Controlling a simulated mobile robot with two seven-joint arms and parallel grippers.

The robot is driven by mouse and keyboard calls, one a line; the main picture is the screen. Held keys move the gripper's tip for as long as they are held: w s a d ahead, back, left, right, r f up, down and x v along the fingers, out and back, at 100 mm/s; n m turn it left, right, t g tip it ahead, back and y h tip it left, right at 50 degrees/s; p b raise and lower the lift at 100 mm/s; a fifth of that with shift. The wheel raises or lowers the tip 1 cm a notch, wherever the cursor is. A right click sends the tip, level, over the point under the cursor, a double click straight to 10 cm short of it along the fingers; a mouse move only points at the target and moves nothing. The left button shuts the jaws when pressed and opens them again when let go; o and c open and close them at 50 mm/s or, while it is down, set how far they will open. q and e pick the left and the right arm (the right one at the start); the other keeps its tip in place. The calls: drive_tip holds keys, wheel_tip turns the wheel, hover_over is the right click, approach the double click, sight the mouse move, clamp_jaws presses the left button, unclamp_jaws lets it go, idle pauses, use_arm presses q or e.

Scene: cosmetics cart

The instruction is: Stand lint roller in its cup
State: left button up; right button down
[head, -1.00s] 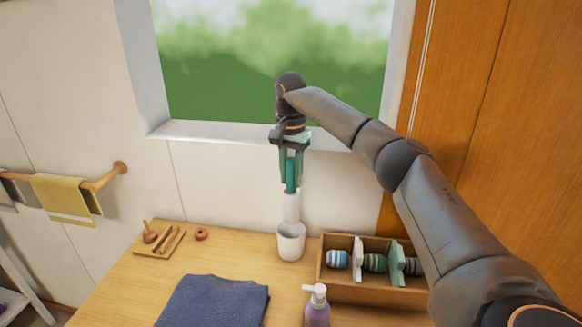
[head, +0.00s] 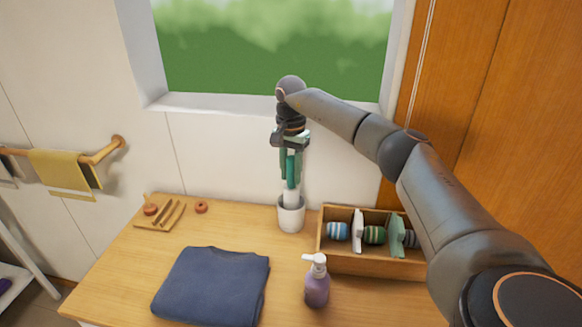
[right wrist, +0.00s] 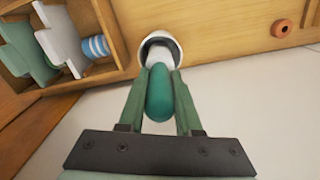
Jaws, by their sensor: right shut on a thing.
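The lint roller has a teal handle (head: 292,172) and a white roll (head: 291,197). My right gripper (head: 290,178) points down and is shut on the teal handle. The roller is upright, and the lower end of its white roll is inside the white cup (head: 291,218) on the table. In the right wrist view the handle (right wrist: 160,94) lies between the green fingers, with the cup's rim (right wrist: 146,46) around the white roll beyond. Whether the roll touches the cup's bottom is hidden. My left gripper is not in view.
A wooden box (head: 372,262) with rolled and flat items stands right of the cup. A purple pump bottle (head: 317,284) and a folded navy cloth (head: 212,287) are in front. A small wooden tray (head: 166,213) and a ring (head: 201,207) lie left. The wall and window sill are behind.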

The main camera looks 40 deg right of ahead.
drive_tip(key=shift+f, duration=0.3)
drive_tip(key=c, duration=0.5)
unclamp_jaws()
wheel_tip(320, 180, up, 12)
drive_tip(key=shift+r, duration=0.25)
idle(1.0)
